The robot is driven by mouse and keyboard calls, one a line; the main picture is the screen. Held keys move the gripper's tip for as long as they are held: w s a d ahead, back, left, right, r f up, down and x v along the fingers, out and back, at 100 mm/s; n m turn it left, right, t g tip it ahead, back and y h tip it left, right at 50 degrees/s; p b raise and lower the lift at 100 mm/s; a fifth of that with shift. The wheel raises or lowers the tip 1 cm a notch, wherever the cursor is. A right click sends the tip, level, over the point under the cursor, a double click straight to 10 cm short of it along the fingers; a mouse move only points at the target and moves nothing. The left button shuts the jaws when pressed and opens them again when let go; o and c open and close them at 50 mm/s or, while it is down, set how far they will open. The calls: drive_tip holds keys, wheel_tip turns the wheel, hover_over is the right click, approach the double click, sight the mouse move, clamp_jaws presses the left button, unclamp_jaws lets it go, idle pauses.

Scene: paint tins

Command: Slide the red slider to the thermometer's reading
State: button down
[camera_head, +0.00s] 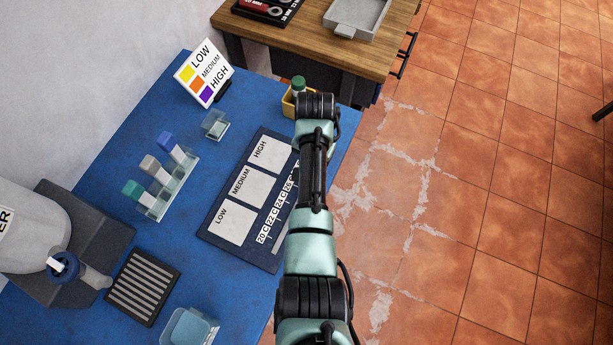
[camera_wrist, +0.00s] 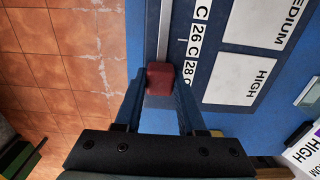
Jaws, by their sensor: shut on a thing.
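The red slider (camera_wrist: 160,77) is a small block on a pale straight rail (camera_wrist: 165,26) in the wrist view. My gripper (camera_wrist: 161,88) has a blue finger on either side of it and is shut on it. The slider is at the 28 C end of the printed scale (camera_wrist: 193,42), beside the 28 label. In the head view the dark blue board (camera_head: 208,235) shows the scale running from 20 C upward, but my arm hides the slider and the gripper. I cannot make out a thermometer or its reading in either view.
The board also has white LOW, MEDIUM and HIGH panels (camera_head: 236,223). A rack of colored-top pieces (camera_head: 152,204), a small clear tray (camera_head: 214,128), a dark grate (camera_head: 142,287) and a colored sign (camera_head: 203,74) stand on the blue table (camera_head: 105,165). A yellow holder (camera_head: 287,104) is near the far edge.

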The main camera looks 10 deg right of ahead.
drive_tip(key=shift+w+d+r, duration=0.1)
drive_tip(key=shift+w+d, duration=0.1)
drive_tip(key=shift+w, duration=0.05)
drive_tip(key=shift+c, duration=2.4)
unclamp_jaws()
wheel_tip(320, 180, up, 13)
